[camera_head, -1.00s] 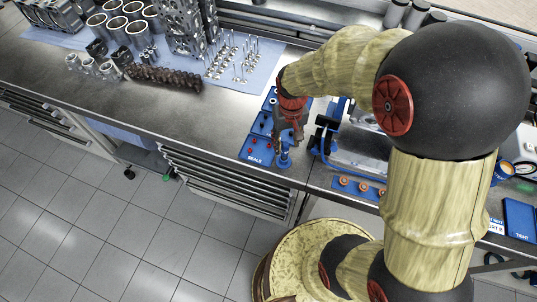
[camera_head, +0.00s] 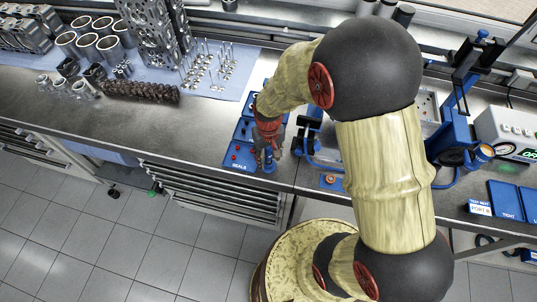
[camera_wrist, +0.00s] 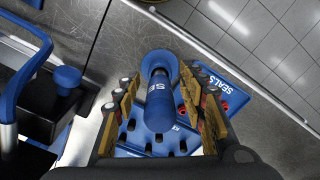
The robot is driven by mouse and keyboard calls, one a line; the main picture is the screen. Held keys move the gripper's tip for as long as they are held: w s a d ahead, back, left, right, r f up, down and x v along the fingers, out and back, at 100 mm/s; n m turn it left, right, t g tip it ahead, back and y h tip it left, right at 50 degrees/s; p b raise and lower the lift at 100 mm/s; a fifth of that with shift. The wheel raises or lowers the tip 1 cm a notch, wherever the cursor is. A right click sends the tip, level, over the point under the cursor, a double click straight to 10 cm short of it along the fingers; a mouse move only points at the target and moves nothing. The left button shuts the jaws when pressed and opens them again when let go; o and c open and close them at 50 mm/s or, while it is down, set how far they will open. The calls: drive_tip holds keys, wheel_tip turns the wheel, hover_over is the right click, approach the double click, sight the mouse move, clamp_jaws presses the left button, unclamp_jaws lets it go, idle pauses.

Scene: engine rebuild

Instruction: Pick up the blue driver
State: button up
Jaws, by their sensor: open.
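The blue driver (camera_wrist: 160,100) shows in the wrist view as a blue cylinder with a wide round flange and white lettering. It stands at the blue seals tray and lies between the two fingers of my gripper (camera_wrist: 160,112). The fingers are open, one on each side of it; I cannot tell whether either touches it. In the head view my gripper (camera_head: 268,148) points down over the front of the seals tray (camera_head: 238,161), and the driver (camera_head: 268,162) is partly hidden by the fingers.
A blue-handled fixture (camera_wrist: 30,70) stands close to the left in the wrist view. Red seals (camera_wrist: 224,105) lie on the tray. The bench's front edge is near the tray.

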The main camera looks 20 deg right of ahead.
drive_tip(key=shift+c, duration=0.8)
clamp_jaws()
